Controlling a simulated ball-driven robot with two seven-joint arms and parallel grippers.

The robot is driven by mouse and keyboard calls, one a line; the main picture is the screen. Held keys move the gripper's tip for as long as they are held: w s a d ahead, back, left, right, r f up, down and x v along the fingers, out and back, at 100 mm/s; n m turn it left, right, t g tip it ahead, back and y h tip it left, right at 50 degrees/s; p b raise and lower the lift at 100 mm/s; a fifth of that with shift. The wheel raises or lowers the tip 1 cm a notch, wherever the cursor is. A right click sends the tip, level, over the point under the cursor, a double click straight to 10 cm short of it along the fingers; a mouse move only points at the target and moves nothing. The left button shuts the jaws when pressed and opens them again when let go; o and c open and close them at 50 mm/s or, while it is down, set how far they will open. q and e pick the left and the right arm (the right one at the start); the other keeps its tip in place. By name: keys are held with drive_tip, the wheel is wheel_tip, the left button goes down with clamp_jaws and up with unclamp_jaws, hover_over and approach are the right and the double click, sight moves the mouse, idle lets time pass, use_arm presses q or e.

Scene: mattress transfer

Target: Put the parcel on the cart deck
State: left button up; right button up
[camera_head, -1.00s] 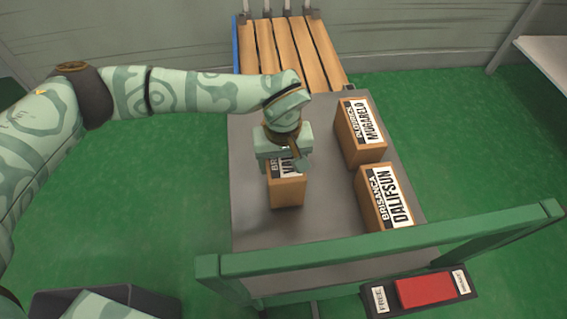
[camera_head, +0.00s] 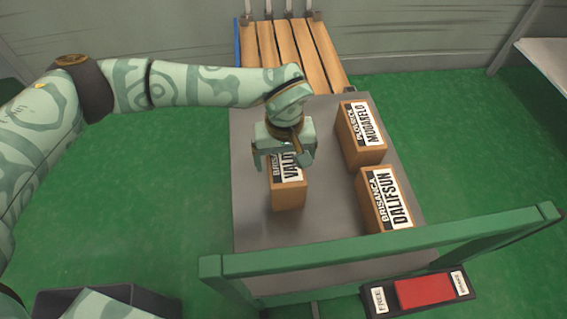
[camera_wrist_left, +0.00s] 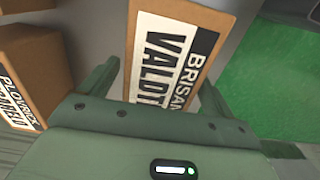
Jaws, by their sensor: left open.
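In the left wrist view the same parcel (camera_wrist_left: 178,50) shows beyond the open fingers (camera_wrist_left: 156,88), with a finger to either side. I cannot tell whether they touch it. My right gripper is not in view.
A green rail (camera_head: 380,241) crosses the near end, by a red pedal (camera_head: 425,291). A slatted wooden platform (camera_head: 290,55) adjoins the far end.

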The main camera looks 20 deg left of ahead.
use_arm(q)
wheel_tip(320, 180, up, 9)
drive_tip(key=p, duration=0.2)
drive_tip(key=shift+p, duration=0.35)
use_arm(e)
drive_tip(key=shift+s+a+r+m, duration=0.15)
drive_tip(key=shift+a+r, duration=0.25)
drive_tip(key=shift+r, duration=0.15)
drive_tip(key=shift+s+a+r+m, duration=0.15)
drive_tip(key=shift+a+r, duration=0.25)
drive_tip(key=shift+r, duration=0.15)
